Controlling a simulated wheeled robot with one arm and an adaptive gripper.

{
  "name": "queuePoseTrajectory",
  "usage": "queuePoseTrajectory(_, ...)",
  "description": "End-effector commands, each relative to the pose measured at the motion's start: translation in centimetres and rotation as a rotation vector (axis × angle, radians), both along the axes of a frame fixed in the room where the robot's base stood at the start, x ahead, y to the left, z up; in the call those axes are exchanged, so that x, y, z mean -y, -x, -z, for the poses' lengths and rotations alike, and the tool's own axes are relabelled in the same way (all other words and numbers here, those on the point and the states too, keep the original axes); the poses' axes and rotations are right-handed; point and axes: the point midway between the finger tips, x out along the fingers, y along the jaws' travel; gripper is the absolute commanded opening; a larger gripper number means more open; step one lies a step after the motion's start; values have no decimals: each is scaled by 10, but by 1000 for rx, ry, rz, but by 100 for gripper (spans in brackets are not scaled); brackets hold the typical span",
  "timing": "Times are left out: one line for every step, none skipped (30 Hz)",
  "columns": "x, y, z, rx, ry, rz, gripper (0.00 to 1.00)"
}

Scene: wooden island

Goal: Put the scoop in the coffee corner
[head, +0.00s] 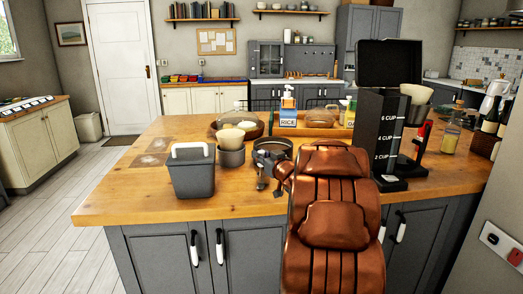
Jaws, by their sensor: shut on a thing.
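My gripper (268,187) shows only in part at the left of my copper-coloured arm, low over the wooden island (140,207). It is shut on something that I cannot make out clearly. A dark round vessel or ring (272,147) shows just behind the gripper; I cannot tell if they touch. I cannot pick out the scoop with certainty. At the island's right stands a tall black coffee maker (375,130) with cup marks.
A grey bin with a white handle (192,172) stands left of the gripper. Next to it is a grey cup (231,157) with a pale cone.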

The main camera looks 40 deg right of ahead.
Motion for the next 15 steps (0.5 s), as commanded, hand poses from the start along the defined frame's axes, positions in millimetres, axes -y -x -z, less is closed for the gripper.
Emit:
queuePoseTrajectory(0,0,3,0,0,0,0)
queuePoseTrajectory(0,0,3,1,1,0,0)
queuePoseTrajectory(0,0,3,2,1,0,0)
queuePoseTrajectory(0,0,3,2,1,0,0)
queuePoseTrajectory(0,0,3,3,2,0,0)
queuePoseTrajectory(0,0,3,3,2,0,0)
queuePoseTrajectory(0,0,3,3,2,0,0)
queuePoseTrajectory(0,0,3,3,2,0,0)
queuePoseTrajectory(0,0,3,2,1,0,0)
queuePoseTrajectory(0,0,3,2,1,0,0)
queuePoseTrajectory(0,0,4,2,1,0,0)
queuePoseTrajectory(0,0,4,2,1,0,0)
queuePoseTrajectory(0,0,5,2,1,0,0)
queuePoseTrajectory(0,0,6,2,1,0,0)
queuePoseTrajectory(0,0,6,2,1,1,0)
